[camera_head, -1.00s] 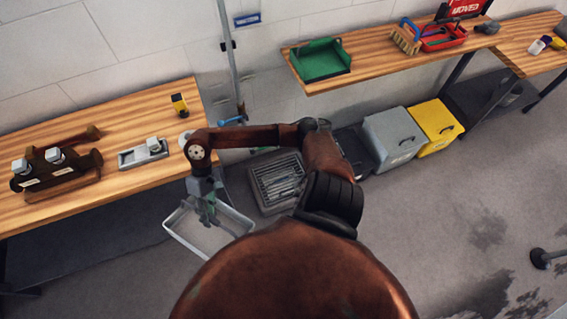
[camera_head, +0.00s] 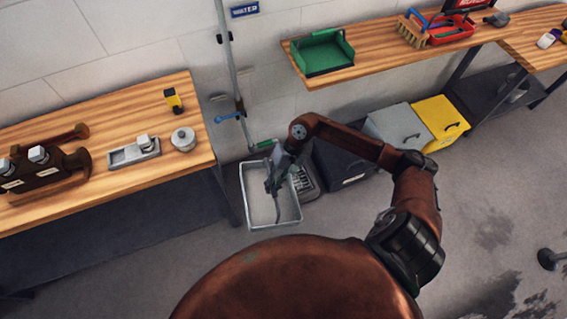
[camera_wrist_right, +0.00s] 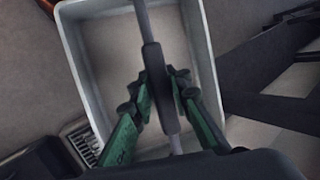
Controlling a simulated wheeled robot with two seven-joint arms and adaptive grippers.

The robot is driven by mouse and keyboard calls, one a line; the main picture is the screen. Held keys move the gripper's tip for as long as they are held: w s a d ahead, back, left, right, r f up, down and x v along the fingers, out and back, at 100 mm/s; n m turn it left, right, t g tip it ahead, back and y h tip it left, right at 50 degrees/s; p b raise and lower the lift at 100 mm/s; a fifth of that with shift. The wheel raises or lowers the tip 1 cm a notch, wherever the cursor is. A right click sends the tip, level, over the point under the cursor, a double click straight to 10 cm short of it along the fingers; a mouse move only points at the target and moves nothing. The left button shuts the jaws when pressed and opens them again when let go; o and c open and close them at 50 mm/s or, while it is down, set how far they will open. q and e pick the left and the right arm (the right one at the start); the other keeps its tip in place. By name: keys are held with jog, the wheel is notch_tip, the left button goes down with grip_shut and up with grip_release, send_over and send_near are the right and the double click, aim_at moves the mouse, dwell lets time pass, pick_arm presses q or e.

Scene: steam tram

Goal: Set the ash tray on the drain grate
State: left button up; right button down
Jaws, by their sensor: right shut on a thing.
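The ash tray (camera_head: 260,209) is a shallow grey rectangular pan with a bar handle across its middle. My right gripper (camera_head: 274,184) is shut on that handle. In the right wrist view the green fingers (camera_wrist_right: 166,105) close around a dark grip on the bar, over the tray's inside (camera_wrist_right: 108,50). The drain grate (camera_head: 307,183) is on the floor by the wall; the tray and my arm hide most of it. A slatted corner of the grate (camera_wrist_right: 82,140) shows beside the tray in the right wrist view. I cannot tell the tray's height above the floor. My left gripper is out of view.
A wooden bench (camera_head: 110,187) stands to the left of the tray. A wall pipe with a blue lever (camera_head: 228,117) is behind it. A dark box (camera_head: 343,163), a grey bin (camera_head: 398,128) and a yellow bin (camera_head: 440,122) line the wall at right.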

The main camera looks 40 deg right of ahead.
pick_arm(q)
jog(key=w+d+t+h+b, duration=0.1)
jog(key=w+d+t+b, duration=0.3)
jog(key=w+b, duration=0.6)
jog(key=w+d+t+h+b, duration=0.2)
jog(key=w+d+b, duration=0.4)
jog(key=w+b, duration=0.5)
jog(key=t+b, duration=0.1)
jog(key=b, duration=0.8)
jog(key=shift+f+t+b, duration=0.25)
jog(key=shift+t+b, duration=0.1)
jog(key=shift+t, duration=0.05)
pick_arm(e)
jog(key=w+d+f+m+t+h, duration=0.1)
jog(key=w+d+f+m, duration=0.4)
jog(key=f, duration=1.2)
jog(key=w+d+f+m+t+h, duration=0.1)
jog(key=w+d+f+m+t, duration=0.1)
jog(key=w+d+f+m, duration=0.4)
jog(key=w+d+f+m+t+h, duration=0.2)
jog(key=w+d+f+m, duration=0.3)
jog(key=f, duration=2.3)
jog(key=w+d, duration=0.5)
jog(key=w, duration=0.6)
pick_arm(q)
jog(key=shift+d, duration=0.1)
pick_arm(e)
jog(key=shift+f+m, duration=0.3)
jog(key=shift+f, duration=0.05)
